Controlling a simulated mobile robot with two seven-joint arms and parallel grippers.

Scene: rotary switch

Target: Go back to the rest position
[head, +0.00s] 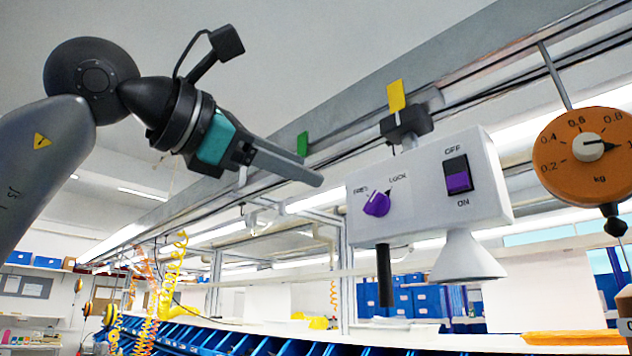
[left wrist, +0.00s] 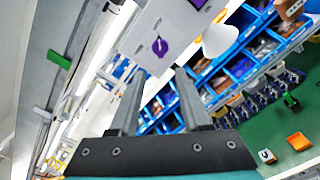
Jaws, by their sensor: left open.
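My left gripper (head: 318,180) is in the head view, reaching in from the left. Its fingertips are a little to the left of the white switch box (head: 425,190), apart from it. In the left wrist view the two fingers of my left gripper (left wrist: 157,82) stand apart with nothing between them. The purple rotary knob (head: 377,204) on the box sits between the FREE and LOCK labels, and its pointer is toward LOCK. The knob also shows in the left wrist view (left wrist: 160,46), beyond the fingertips. My right gripper is in neither view.
The box hangs from an overhead rail (head: 480,70). It carries a purple rocker switch (head: 458,176), a white cone (head: 468,258) and a black rod (head: 384,275) below. An orange dial scale (head: 580,155) hangs at the right. Blue bins (head: 270,345) lie below. The space left of the box is open.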

